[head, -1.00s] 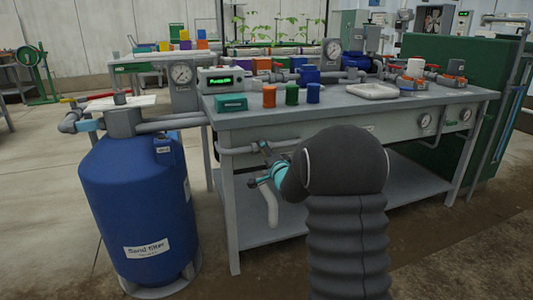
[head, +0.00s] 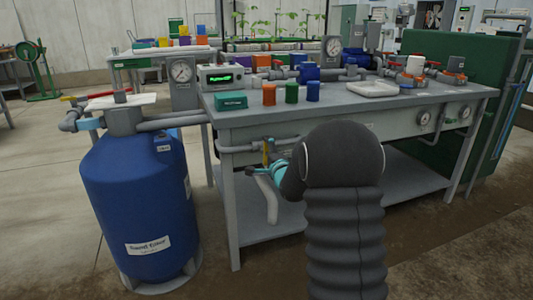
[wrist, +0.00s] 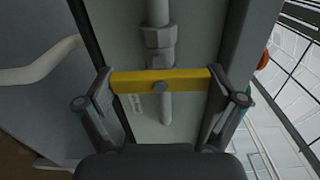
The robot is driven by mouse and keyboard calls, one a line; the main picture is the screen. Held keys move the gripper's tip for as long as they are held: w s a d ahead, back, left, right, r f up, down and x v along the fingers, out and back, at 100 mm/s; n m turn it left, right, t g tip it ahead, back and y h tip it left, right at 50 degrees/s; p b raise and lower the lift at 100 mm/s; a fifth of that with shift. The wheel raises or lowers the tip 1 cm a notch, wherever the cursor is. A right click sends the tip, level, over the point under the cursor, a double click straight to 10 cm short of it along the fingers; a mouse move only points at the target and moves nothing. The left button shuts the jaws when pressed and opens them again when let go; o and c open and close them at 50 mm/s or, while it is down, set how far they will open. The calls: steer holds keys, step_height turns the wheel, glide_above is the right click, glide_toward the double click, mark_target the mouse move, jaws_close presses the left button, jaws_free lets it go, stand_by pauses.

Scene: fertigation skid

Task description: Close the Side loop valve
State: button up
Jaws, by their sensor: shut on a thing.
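The valve has a yellow lever handle (wrist: 185,80) on a grey pipe with a hex fitting (wrist: 159,37). In the wrist view the handle lies crosswise to the pipe, held between the two fingers of my gripper (wrist: 160,92). In the head view the handle (head: 266,152) stands upright at the bench front, on a horizontal grey pipe (head: 238,149). My gripper (head: 265,171) is there too, partly hidden by my arm. A label beside the pipe in the wrist view is too small to read, so I cannot confirm the valve's name.
The blue sand filter tank (head: 140,205) stands left of the bench (head: 352,112). A pale curved hose (head: 268,200) hangs below the valve. Gauges (head: 424,118) sit on the bench front at right. Cups, a tray (head: 372,90) and pipework cover the top. The floor in front is open.

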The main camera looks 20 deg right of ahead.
steer(key=o, duration=0.8)
steer(key=shift+s, duration=0.15)
steer(key=s, duration=1.1)
steer(key=shift+s, duration=0.35)
